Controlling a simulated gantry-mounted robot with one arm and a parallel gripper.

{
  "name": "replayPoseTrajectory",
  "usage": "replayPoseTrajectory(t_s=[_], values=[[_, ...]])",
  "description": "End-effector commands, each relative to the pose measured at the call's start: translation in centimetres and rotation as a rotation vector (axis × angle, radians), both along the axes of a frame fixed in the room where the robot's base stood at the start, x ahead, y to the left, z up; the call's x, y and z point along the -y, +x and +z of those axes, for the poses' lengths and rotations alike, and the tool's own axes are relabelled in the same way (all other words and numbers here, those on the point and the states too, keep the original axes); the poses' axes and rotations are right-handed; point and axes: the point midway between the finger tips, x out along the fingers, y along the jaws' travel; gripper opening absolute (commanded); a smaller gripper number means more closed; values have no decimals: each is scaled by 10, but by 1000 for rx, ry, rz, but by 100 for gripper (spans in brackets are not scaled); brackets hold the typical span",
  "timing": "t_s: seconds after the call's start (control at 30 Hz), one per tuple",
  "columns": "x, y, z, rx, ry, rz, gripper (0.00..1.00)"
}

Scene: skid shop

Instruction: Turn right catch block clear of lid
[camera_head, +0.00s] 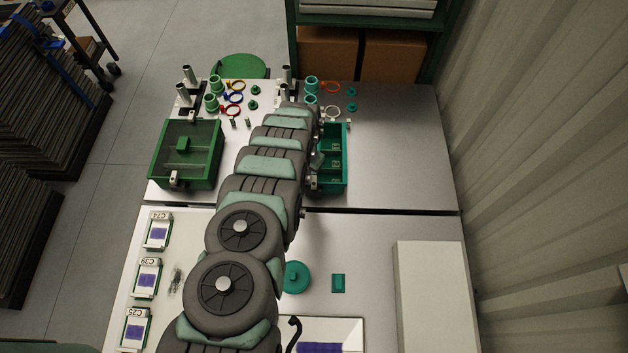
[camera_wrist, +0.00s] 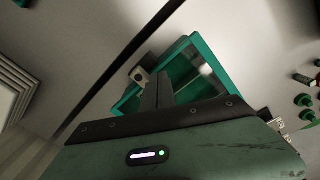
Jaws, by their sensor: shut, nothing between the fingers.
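A teal box (camera_head: 345,160) stands right of my arm in the head view, partly hidden by it. The box also shows in the wrist view (camera_wrist: 181,45), with a bright reflection inside its rim. A small metal catch block (camera_wrist: 140,75) sits at the box's edge there. Another light metal piece (camera_wrist: 278,124) shows at the opposite side, partly cut off by my gripper body. My gripper (camera_wrist: 162,75) is shut and empty, its fingers over the box, just right of the first catch block. I cannot tell whether they touch it. My arm hides the fingertips in the head view.
A green box (camera_head: 163,153) with metal catches stands left of my arm. Rings, cylinders and small green parts (camera_head: 254,104) lie at the table's back. The steel tabletop (camera_head: 400,150) right of the teal box is clear. A gap (camera_head: 400,210) separates the two tables.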

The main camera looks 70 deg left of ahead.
Motion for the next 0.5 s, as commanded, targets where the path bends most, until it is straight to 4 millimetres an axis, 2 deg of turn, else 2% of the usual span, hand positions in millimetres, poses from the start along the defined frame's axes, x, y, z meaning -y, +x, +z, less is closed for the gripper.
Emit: replayPoseTrajectory(t_s=[0.5], values=[[0,0,-15,-1,-1,1,0]])
